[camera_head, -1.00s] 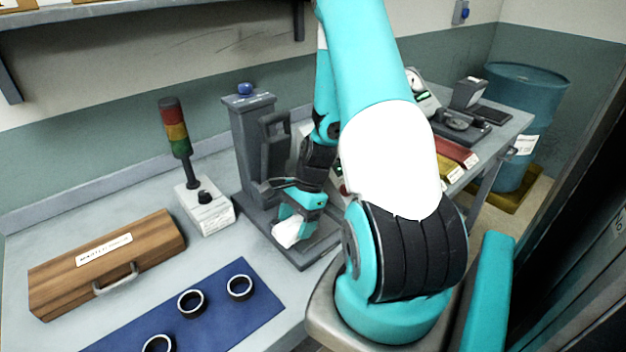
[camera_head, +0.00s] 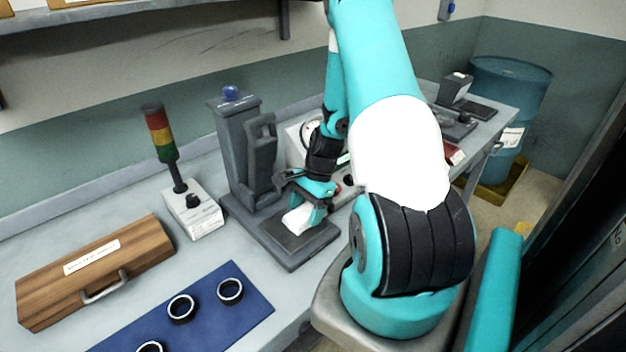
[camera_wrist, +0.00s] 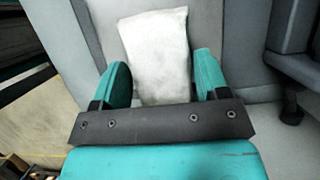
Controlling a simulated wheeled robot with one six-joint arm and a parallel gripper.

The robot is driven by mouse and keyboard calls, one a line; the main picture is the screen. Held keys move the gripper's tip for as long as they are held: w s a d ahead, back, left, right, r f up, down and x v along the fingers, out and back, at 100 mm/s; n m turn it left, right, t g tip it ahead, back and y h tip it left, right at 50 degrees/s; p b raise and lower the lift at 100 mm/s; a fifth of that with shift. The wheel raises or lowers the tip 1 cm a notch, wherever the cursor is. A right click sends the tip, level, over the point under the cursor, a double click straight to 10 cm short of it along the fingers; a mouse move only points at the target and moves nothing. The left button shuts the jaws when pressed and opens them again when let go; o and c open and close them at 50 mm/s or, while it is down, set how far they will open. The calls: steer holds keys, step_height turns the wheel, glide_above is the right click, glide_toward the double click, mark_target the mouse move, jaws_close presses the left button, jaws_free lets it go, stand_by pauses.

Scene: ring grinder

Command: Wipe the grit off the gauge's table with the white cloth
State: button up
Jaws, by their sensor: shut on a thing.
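The white cloth (camera_head: 297,220) is pinched in my gripper (camera_head: 315,204). It hangs below the fingertips, over the flat dark table (camera_head: 290,247) at the foot of a grey upright stand (camera_head: 238,150) with a blue knob on top. The cloth seems to touch or nearly touch this table; I cannot tell which. In the wrist view the cloth (camera_wrist: 156,45) sticks out between the two teal fingers of my gripper (camera_wrist: 163,75). I cannot make out grit on the table; part of it is hidden by the cloth and gripper.
A signal lamp (camera_head: 160,135) on a white box (camera_head: 193,212) stands left of the stand. A wooden case (camera_head: 95,270) and a blue mat (camera_head: 205,325) with dark rings lie at the front left. A white-faced dial unit (camera_head: 296,140) stands behind my arm, partly hidden.

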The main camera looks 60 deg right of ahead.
steer(key=shift+s+d+r+p, duration=0.1)
steer(key=shift+d+r+p, duration=0.15)
steer(key=shift+d+p, duration=0.1)
step_height(320, 180, up, 3)
steer(key=shift+a+f+p, duration=0.15)
steer(key=shift+f+p, duration=0.05)
steer(key=shift+p, duration=0.5)
step_height(320, 180, up, 5)
steer(key=p, duration=0.4)
steer(key=shift+p, duration=0.3)
